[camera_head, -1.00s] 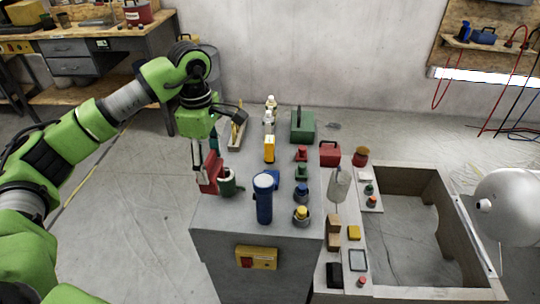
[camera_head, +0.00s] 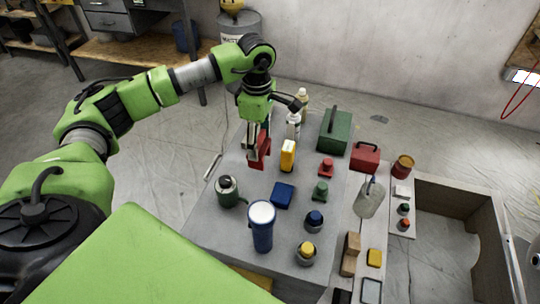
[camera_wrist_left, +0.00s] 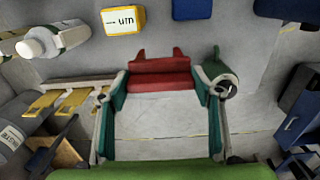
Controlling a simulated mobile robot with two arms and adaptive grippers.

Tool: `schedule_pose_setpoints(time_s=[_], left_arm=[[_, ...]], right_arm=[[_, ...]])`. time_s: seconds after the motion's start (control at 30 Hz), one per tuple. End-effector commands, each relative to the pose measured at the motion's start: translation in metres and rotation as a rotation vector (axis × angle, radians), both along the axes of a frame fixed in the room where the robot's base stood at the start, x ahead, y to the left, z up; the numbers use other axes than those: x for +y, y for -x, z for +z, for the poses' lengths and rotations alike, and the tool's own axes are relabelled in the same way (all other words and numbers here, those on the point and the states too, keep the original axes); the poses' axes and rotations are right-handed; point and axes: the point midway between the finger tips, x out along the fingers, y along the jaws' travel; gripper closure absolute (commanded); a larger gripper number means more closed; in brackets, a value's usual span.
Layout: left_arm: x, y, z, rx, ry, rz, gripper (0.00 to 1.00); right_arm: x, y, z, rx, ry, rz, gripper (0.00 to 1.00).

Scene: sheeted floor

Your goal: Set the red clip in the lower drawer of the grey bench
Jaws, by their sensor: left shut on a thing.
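The red clip (camera_head: 262,151) is between the fingers of my left gripper (camera_head: 256,158), which is shut on it above the grey cabinet top. In the left wrist view the red clip (camera_wrist_left: 160,66) spans the two teal finger pads of the gripper (camera_wrist_left: 160,85). The grey bench (camera_head: 145,12) stands at the far left by the wall, cut off by the top edge. Its lower drawer (camera_head: 108,22) shows under the upper drawer and looks shut. My right gripper is not in view.
The cabinet top (camera_head: 190,235) carries a green mug (camera_head: 228,192), a yellow box (camera_head: 288,155), a blue torch (camera_head: 262,228), a white bottle (camera_head: 293,122) and a green toolbox (camera_head: 334,131). Bare floor (camera_head: 150,150) lies between cabinet and bench. A grey drum (camera_head: 240,25) stands beside the bench.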

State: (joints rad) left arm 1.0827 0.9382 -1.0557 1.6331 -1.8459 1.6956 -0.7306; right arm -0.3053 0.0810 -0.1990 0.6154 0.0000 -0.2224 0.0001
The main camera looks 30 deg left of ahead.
Motion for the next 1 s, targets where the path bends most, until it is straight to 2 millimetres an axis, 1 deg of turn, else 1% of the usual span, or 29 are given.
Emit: schedule_pose_setpoints(time_s=[0.03, 0.07, 0.17, 0.27, 0.4, 0.5, 0.67, 0.87, 0.9, 0.93, 1.0], left_arm=[[0.0, 0.001, -0.007, 0.002, -0.001, 0.0, 0.65], [0.0, 0.001, -0.012, 0.002, 0.0, -0.001, 0.65], [-0.001, 0.0, -0.02, 0.0, 0.001, 0.0, 0.65], [0.0, -0.001, -0.028, -0.001, 0.001, 0.0, 0.65], [-0.001, 0.0, -0.046, 0.002, 0.0, 0.0, 0.65], [0.0, 0.0, -0.058, 0.0, 0.0, 0.0, 0.65], [0.0, -0.001, -0.06, -0.002, 0.001, -0.001, 0.65], [0.0, -0.001, -0.064, -0.002, 0.001, 0.0, 0.65], [0.0, -0.001, -0.063, -0.002, 0.001, 0.0, 0.33], [0.0, -0.001, -0.063, -0.002, 0.001, 0.0, 0.25], [0.0, -0.001, -0.063, -0.001, 0.001, 0.0, 0.24]], right_arm=[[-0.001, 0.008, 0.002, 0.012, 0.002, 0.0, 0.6], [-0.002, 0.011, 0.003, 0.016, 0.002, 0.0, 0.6], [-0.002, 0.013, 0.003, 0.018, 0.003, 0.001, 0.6], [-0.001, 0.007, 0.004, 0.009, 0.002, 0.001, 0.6], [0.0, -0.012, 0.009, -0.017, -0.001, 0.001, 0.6], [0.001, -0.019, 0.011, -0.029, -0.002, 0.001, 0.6], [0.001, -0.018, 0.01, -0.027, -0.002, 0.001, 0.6], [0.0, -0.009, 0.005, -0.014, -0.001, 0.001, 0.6], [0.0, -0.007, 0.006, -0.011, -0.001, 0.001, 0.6], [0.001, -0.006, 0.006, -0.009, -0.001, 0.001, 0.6], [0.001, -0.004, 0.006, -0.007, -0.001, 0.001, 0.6]])
